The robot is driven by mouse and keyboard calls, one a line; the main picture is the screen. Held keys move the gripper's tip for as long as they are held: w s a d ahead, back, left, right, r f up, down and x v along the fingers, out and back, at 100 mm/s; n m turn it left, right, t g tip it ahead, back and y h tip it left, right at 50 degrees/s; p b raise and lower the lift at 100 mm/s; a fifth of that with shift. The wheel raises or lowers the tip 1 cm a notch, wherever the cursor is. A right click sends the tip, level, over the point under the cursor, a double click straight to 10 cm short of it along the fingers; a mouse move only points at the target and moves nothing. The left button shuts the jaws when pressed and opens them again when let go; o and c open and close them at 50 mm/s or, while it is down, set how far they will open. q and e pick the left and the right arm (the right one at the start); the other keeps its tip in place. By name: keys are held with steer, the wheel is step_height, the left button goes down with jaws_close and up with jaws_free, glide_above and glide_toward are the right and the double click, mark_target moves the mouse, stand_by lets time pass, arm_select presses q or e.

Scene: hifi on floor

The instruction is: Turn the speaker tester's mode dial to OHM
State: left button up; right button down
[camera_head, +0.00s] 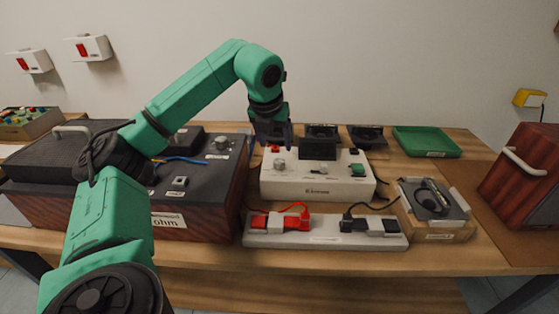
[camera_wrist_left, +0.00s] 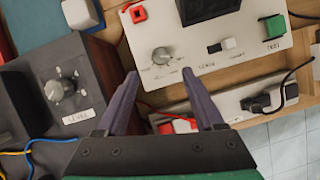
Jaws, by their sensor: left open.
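The speaker tester (camera_head: 305,181) is a white box in the middle of the table, with a dark screen, a red socket and a green button marked TEST. Its mode dial (camera_wrist_left: 161,55) is a grey round knob at the left of the panel, with small markings around it that I cannot read. The dial also shows in the head view (camera_head: 279,165). My left gripper (camera_wrist_left: 160,73) is open and empty. In the wrist view the dial lies between and just beyond its fingertips. In the head view the gripper (camera_head: 272,143) is above the tester's back left part. My right gripper is out of view.
A dark wood-sided box (camera_head: 212,174) with its own knob stands left of the tester. A power strip (camera_head: 325,240) with red and black plugs lies in front. Speakers and a green tray (camera_head: 427,142) are behind, and a holder (camera_head: 440,226) is at right.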

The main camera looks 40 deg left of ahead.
mark_target(279, 161)
arm_select(q)
steer(key=x, duration=0.8)
steer(key=shift+w+f, duration=0.1)
steer(key=shift+f, duration=0.15)
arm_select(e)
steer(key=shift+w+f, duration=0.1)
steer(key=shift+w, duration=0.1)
arm_select(q)
steer(key=shift+c, duration=0.2)
jaws_close()
steer(key=shift+m, duration=0.3)
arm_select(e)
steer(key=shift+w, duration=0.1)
arm_select(q)
steer(key=m+h, duration=0.1)
steer(key=m, duration=0.2)
steer(key=shift+a+r+p, duration=0.1)
steer(key=shift+a+p, duration=0.05)
steer(key=shift+p, duration=0.25)
steer(key=shift+a+m+h+p, duration=0.1)
steer(key=shift+m+h+p, duration=1.05)
steer(key=shift+m, duration=1.45)
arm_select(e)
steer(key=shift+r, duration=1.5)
